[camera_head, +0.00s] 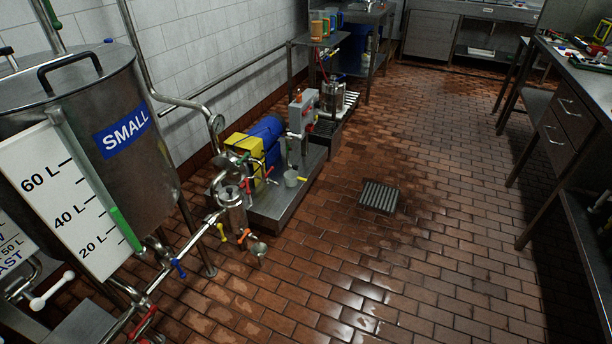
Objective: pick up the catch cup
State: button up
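Two small cup-like vessels are in view, and I cannot tell which is the catch cup. A pale grey cup (291,178) stands on the steel pump skid, below and beside a small tap. A small metal cup or funnel (259,250) is lower down, beside the yellow-handled valve (243,236) near the steel filter housing (232,208). Both are too small to see what is inside. My gripper is not in the picture.
A large steel tank (100,120) marked SMALL stands at left, with pipes and coloured valve handles below. The pump skid (268,214) carries a yellow and blue pump (262,138). The wet brick floor is open around a drain grate (379,196). A steel bench (572,100) stands right.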

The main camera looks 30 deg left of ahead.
aim_at(292, 177)
jog(key=u, duration=0.05)
jog(key=i, duration=3.25)
jog(key=u, duration=1.45)
jog(key=i, duration=0.5)
jog(key=z, duration=0.05)
